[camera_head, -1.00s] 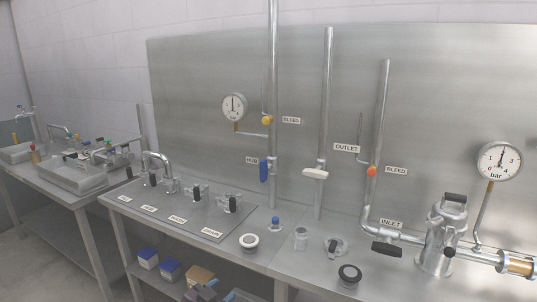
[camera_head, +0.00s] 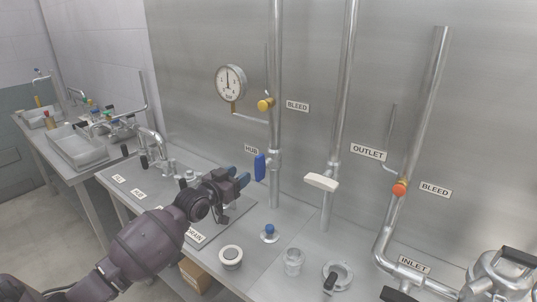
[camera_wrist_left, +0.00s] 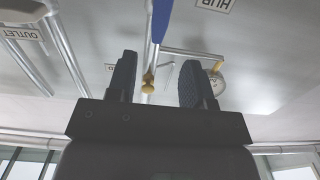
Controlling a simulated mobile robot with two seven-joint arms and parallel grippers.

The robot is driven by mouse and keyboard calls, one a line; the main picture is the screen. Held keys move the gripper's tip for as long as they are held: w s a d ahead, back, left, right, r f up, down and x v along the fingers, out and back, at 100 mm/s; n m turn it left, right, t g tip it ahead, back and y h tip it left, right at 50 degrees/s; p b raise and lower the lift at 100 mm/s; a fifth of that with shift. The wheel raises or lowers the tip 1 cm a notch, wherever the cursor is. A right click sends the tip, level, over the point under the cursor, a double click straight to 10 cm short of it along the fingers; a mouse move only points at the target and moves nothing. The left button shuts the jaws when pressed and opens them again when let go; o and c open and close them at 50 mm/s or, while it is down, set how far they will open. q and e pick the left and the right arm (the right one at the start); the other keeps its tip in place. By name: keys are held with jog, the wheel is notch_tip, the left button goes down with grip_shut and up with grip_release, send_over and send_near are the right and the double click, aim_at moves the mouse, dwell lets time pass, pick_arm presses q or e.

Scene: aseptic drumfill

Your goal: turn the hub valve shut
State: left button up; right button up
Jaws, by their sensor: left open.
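The hub valve has a blue handle (camera_head: 260,167) that hangs upright beside a vertical steel pipe, just right of the HUB label (camera_head: 251,149). My left gripper (camera_head: 242,178) is open and empty, just left of the blue handle and slightly lower, with a small gap apparent between them. In the left wrist view the picture is upside down; the blue handle (camera_wrist_left: 160,21) shows at the top, beyond the open fingers (camera_wrist_left: 160,65). The HUB label (camera_wrist_left: 214,3) is at that view's top edge. My right gripper is not in view.
A yellow bleed knob (camera_head: 265,104) and a pressure gauge (camera_head: 230,83) are above the hub handle. A white outlet handle (camera_head: 321,182) is to its right. A blue-topped fitting (camera_head: 269,233), a round cap (camera_head: 230,257) and a glass jar (camera_head: 293,262) stand on the counter below.

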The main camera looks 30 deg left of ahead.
aim_at(256, 163)
pick_arm(q)
jog(key=w, duration=0.8)
jog(key=shift+w+d+r, duration=0.15)
jog(key=shift+w+d, duration=0.1)
jog(key=shift+d, duration=0.1)
jog(key=shift+w, duration=0.85)
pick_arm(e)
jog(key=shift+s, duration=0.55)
pick_arm(q)
jog(key=shift+c, duration=0.2)
jog(key=shift+d, duration=0.1)
grip_shut()
